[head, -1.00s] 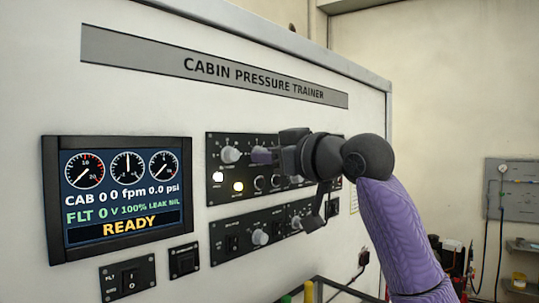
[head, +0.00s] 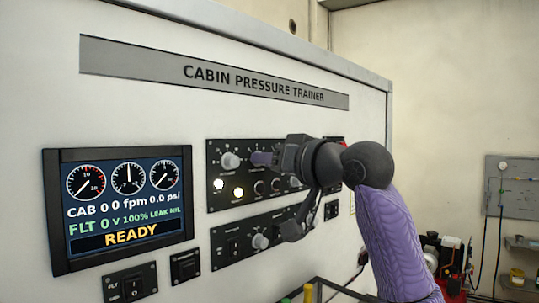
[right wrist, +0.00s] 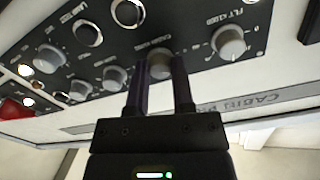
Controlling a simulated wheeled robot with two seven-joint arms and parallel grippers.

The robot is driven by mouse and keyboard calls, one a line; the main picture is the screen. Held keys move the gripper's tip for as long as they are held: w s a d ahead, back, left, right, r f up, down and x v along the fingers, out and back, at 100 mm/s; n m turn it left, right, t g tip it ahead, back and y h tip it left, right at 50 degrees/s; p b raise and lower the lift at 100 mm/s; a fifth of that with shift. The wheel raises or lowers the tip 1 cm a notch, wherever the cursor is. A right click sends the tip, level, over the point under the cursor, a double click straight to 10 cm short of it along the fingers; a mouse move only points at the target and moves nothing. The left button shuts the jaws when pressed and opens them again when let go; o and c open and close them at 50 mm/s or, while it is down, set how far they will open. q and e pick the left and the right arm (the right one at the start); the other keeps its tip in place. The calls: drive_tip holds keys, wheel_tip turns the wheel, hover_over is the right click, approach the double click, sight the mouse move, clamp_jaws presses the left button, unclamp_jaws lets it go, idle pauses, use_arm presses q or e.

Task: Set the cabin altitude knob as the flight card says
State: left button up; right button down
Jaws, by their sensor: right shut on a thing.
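My right gripper (head: 263,158) reaches the upper knob panel from the right in the head view. In the right wrist view, which is roughly upside down, its two fingers (right wrist: 161,75) are shut on a grey round knob (right wrist: 160,62). The label by this knob appears to start with "CABIN", but it is small and blurred. In the head view the gripper hides this knob. The FLT knob (right wrist: 229,43) is beside it; it also shows left of the gripper in the head view (head: 230,160). I cannot read a flight card. My left gripper is out of view.
A display (head: 124,205) at the left reads READY, with CAB 0 and FLT 0. More knobs, such as a grey one (right wrist: 115,77), sit close beside the fingers. A lower panel (head: 237,240) has switches and a knob. The space in front of the display is clear.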

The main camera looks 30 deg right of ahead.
drive_tip(key=shift+r+m+y+p, duration=0.1)
drive_tip(key=shift+m+y+p, duration=0.1)
drive_tip(key=shift+m+p, duration=3.9)
drive_tip(key=shift+r+m+y+p, duration=0.15)
drive_tip(key=shift+m+p, duration=1.75)
drive_tip(key=shift+m, duration=4.3)
drive_tip(key=shift+f, duration=0.1)
drive_tip(key=shift+c, duration=2.4)
unclamp_jaws()
drive_tip(key=shift+d, duration=0.1)
drive_tip(key=shift+s, duration=0.1)
